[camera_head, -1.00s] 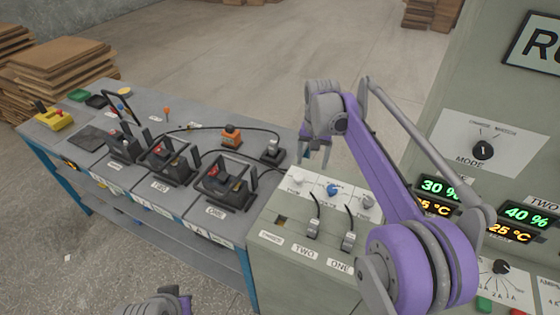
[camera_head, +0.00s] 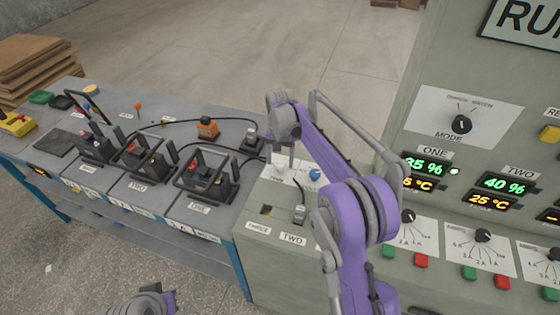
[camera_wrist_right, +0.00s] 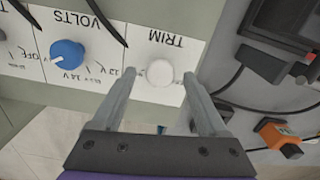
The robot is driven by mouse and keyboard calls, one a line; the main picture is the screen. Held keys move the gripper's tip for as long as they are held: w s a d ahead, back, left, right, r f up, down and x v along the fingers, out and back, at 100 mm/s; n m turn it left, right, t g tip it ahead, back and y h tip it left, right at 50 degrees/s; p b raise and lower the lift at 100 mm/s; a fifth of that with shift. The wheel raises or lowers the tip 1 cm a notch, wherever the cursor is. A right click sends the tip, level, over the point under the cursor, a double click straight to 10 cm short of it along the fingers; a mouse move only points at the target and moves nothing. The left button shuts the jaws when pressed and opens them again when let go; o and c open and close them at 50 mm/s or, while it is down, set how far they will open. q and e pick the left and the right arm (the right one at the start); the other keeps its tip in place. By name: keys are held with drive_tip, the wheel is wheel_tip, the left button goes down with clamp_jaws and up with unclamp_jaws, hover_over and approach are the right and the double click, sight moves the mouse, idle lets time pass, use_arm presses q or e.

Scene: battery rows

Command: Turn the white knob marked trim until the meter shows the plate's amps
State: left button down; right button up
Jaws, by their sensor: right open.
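The white trim knob (camera_wrist_right: 160,72) sits on a pale panel beside the printed word TRIM in the right wrist view. My right gripper (camera_wrist_right: 158,77) is open, with one finger on each side of the knob; I cannot tell whether either touches it. In the head view the right gripper (camera_head: 284,163) is low over the back left of the bench panel, and the knob is hard to make out there. My left gripper (camera_head: 168,300) is at the bottom edge, its jaws not clear. I cannot pick out the amps meter or its plate.
A blue volts knob (camera_wrist_right: 67,54) is beside the trim knob. Cables (camera_head: 299,204) rise from the panel front. Battery cradles (camera_head: 207,177) and an orange block (camera_head: 207,128) stand on the left bench. A tall cabinet with a mode knob (camera_head: 461,124) and lit displays (camera_head: 504,184) is at the right.

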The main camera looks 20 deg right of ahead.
drive_tip(key=shift+f, duration=0.35)
clamp_jaws()
drive_tip(key=shift+n, duration=2)
unclamp_jaws()
drive_tip(key=shift+r, duration=0.1)
